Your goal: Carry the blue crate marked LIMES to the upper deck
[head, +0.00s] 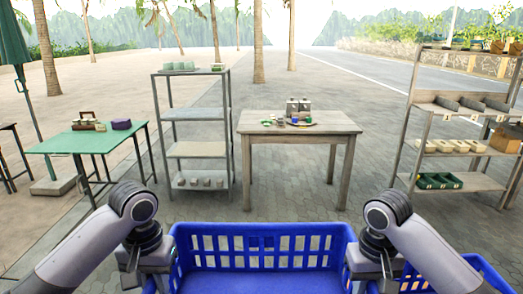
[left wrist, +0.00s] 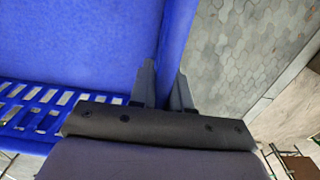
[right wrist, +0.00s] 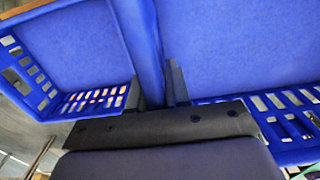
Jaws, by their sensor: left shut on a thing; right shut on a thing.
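A blue crate (head: 262,232) with slotted walls is at the bottom middle of the head view, between my two arms. Its inside looks empty where it shows; its lower part is cut off and no LIMES mark is visible. My left gripper (left wrist: 165,88) is shut on the upper edge of a blue crate wall (left wrist: 178,35) in the left wrist view. My right gripper (right wrist: 157,88) is shut on a blue wall edge (right wrist: 146,35) in the right wrist view. Blue slotted surfaces lie on both sides of it. I cannot identify the upper deck.
Another blue slotted crate (head: 482,268) shows at the lower right. Ahead stand a green table (head: 92,140), a grey shelf rack (head: 195,113), a wooden table (head: 300,122) with small items, and a tiered rack (head: 455,105) at right. Paving between is clear.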

